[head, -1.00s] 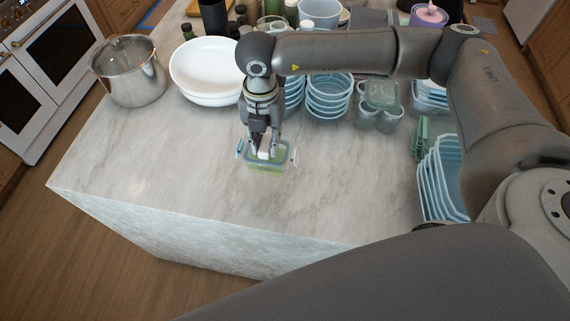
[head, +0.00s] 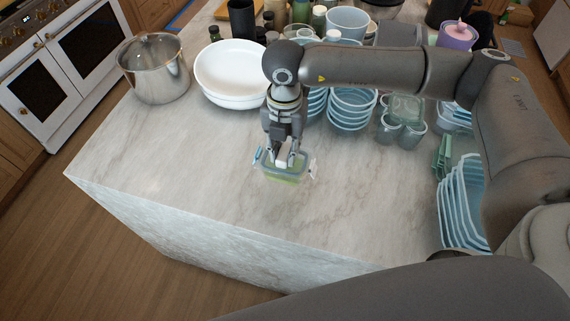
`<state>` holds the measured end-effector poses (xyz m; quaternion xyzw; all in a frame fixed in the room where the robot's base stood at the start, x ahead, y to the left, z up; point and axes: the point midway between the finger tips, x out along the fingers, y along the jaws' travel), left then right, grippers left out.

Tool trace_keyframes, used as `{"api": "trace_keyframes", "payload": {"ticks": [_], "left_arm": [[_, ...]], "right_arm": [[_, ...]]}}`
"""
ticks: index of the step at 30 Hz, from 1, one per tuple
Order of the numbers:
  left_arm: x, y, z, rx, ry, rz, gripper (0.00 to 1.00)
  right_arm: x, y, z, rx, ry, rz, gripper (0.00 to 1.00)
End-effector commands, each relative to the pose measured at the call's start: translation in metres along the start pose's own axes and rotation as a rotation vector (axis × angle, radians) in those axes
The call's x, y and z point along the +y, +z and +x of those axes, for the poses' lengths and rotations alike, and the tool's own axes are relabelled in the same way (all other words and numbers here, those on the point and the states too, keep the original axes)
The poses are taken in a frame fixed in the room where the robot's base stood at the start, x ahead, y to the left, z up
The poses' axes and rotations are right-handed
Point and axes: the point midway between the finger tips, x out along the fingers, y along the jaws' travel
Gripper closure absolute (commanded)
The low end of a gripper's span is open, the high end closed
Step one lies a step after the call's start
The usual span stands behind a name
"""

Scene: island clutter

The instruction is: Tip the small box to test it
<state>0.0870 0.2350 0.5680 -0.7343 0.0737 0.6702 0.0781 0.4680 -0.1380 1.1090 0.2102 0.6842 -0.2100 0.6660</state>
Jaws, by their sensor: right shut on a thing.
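The small box (head: 284,175) is a clear container with a green lower part and blue and white side clips. It is over the bare marble near the middle of the island, and looks about level. My right gripper (head: 283,163) reaches down from above and is shut on the box at its top. The fingers hide part of the box's top. I cannot tell whether its base touches the marble. My left gripper is not in view.
White bowls (head: 232,75) and a steel pot (head: 155,68) stand at the back left. Stacked blue containers (head: 352,108) and glass jars (head: 410,132) stand behind the box. Several blue trays (head: 462,205) stand at the right. The marble island top (head: 170,165) is clear at left and front.

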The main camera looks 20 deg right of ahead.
Motion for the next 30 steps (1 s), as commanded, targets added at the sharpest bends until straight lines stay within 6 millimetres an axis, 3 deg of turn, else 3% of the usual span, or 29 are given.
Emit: {"api": "trace_keyframes", "payload": {"ticks": [30], "left_arm": [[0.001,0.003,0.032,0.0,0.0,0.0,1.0]], "right_arm": [[0.001,0.001,0.031,-0.001,0.002,-0.001,1.0]]}}
